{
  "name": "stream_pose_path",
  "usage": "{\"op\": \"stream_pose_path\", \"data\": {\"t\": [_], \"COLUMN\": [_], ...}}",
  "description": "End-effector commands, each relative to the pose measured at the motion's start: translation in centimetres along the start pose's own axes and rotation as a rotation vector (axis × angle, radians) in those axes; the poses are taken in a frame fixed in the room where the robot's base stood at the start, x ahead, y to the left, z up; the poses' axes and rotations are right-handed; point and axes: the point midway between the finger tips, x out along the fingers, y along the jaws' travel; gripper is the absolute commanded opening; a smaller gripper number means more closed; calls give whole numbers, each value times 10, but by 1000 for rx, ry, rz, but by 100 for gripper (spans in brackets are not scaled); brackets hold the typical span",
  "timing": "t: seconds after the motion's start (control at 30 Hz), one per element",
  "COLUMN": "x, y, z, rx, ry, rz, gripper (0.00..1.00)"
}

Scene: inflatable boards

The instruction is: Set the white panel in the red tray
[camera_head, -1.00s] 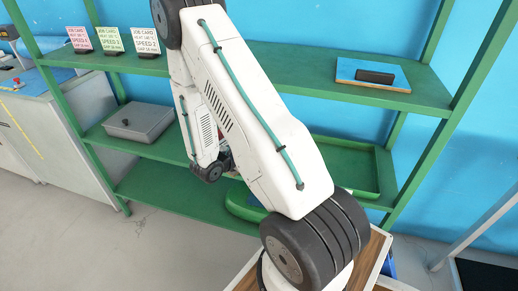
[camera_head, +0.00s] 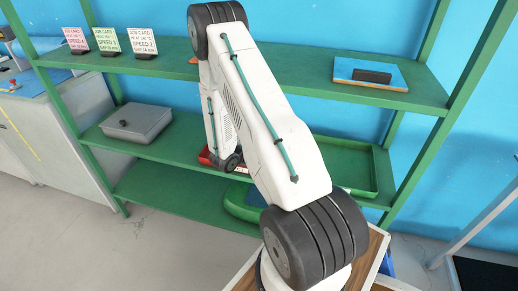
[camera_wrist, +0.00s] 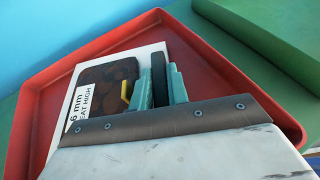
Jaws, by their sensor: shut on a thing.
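The red tray (camera_head: 204,157) sits on the middle shelf, mostly behind my arm in the head view. In the wrist view the red tray (camera_wrist: 35,105) surrounds the white panel (camera_wrist: 63,110), which bears a dark brown patch and print reading "6 mm" and "HEAT HIGH". My gripper (camera_wrist: 160,82) has teal fingers shut on the panel's upright black handle. The panel lies within the tray's outline, a little skewed to its walls. I cannot tell whether it touches the tray floor. The panel's near part is hidden by my wrist.
A green tray (camera_head: 352,184) stands right of the red tray on the same shelf, and a grey lidded box (camera_head: 136,123) stands to the left. A blue board (camera_head: 344,70) with a black handle lies on the upper shelf (camera_head: 290,72), close above.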

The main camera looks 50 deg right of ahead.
Motion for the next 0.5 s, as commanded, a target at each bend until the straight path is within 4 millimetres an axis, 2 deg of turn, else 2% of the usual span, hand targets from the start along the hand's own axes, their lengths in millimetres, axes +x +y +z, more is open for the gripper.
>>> {"op": "stream_pose_path", "data": {"t": [0.17,0.2,0.23,0.27,0.5], "x": [1,1,1,1,1], "y": [0,0,0,0,0], "z": [-3,-2,-2,-2,-2], "rx": [0,-1,-1,-1,-1], "ry": [0,0,0,0,0], "rz": [0,0,0,0,-1], "gripper": [0,27,36,38,38]}}
